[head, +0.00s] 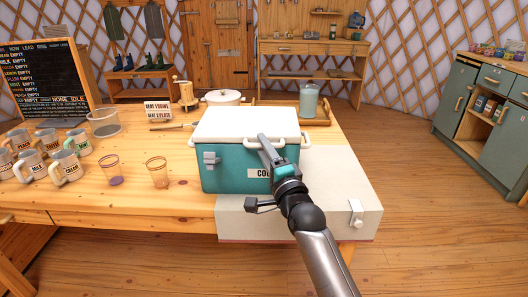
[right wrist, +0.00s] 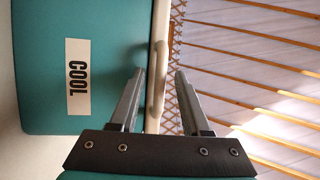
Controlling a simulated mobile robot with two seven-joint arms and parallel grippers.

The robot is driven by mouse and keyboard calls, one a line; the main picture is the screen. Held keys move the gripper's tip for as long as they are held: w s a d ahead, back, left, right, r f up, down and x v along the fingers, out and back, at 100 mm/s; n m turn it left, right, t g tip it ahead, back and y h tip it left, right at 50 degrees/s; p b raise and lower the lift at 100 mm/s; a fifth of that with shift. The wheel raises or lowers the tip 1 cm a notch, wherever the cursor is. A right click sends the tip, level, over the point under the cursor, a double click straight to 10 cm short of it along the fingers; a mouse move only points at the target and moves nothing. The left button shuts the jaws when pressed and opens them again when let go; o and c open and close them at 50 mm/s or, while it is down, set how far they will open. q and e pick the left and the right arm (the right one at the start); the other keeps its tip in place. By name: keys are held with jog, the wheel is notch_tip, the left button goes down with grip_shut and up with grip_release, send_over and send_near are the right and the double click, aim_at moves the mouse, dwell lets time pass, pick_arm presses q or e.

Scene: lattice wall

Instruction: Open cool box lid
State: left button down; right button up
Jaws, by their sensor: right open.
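The cool box (head: 228,179) is teal with a white lid (head: 240,122) and stands on the table. The lid lies flat and closed on it. My right gripper (head: 264,142) reaches over the box's front, at the lid's front edge. In the right wrist view the gripper (right wrist: 161,76) is open, its two fingers on either side of the pale lid edge and handle (right wrist: 156,95). I cannot tell whether they touch it. The teal front with the COOL label (right wrist: 77,77) is left of the fingers. My left gripper is not in view.
A pale cloth (head: 335,190) with a white clip (head: 356,212) covers the table's front right corner. Several mugs (head: 68,166) and two glasses (head: 157,172) stand left of the box. A white pot (head: 224,97) and a tray with a jar (head: 308,101) stand behind it.

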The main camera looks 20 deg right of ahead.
jog(key=shift+w, duration=0.1)
grip_shut()
dwell(0.4)
dwell(1.1)
